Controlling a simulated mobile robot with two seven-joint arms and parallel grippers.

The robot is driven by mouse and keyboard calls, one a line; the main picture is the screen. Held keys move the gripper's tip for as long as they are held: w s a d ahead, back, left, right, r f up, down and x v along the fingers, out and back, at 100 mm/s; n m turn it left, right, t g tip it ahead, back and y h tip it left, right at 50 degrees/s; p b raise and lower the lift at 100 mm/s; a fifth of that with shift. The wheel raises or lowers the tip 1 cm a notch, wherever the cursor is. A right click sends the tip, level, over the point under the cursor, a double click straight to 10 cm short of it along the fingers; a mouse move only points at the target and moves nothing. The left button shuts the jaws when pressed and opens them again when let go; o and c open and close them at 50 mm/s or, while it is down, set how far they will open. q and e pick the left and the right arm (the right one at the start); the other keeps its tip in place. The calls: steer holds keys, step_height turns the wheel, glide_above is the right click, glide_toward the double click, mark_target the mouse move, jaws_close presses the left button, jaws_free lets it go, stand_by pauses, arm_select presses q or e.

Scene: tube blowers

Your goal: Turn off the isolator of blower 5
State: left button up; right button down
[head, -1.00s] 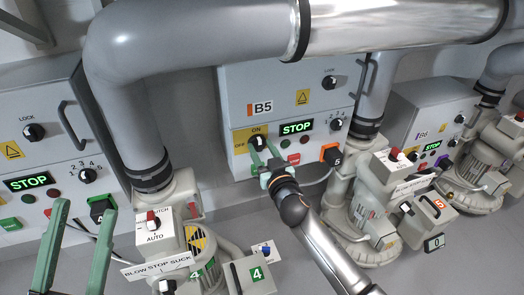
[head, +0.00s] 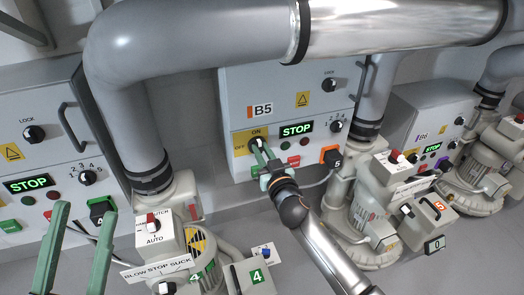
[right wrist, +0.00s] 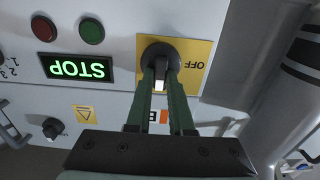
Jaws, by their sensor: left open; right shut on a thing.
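The B5 cabinet (head: 285,100) stands in the middle of the head view. Its isolator, a black rotary knob (head: 255,143) on a yellow ON/OFF plate (head: 240,148), is at the lower left of its front. My right gripper (head: 261,150) is shut on the knob. In the right wrist view, which is upside down, the fingertips (right wrist: 161,80) grip the knob (right wrist: 160,52). A white mark (right wrist: 159,84) shows between them, on the side away from the cabinet's lower edge. OFF reads to the right there; ON is hidden. My left gripper (head: 76,235) is open and empty at lower left.
Lit STOP displays show on B5 (head: 297,130) and the left cabinet (head: 28,184). Red and green buttons sit near the knob in the wrist view (right wrist: 68,29). A large grey pipe (head: 180,45) crosses above; blower 4 (head: 190,240) stands below left.

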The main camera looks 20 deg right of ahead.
steer(key=shift+n, duration=0.4)
steer(key=n+p, duration=0.1)
steer(key=n, duration=0.2)
steer(key=shift+a, duration=0.2)
steer(key=n, duration=0.9)
steer(key=f+n+p, duration=0.1)
steer(key=n, duration=0.4)
steer(key=shift+a, duration=0.35)
steer(key=c, duration=0.8)
jaws_free()
steer(key=shift+s, duration=0.1)
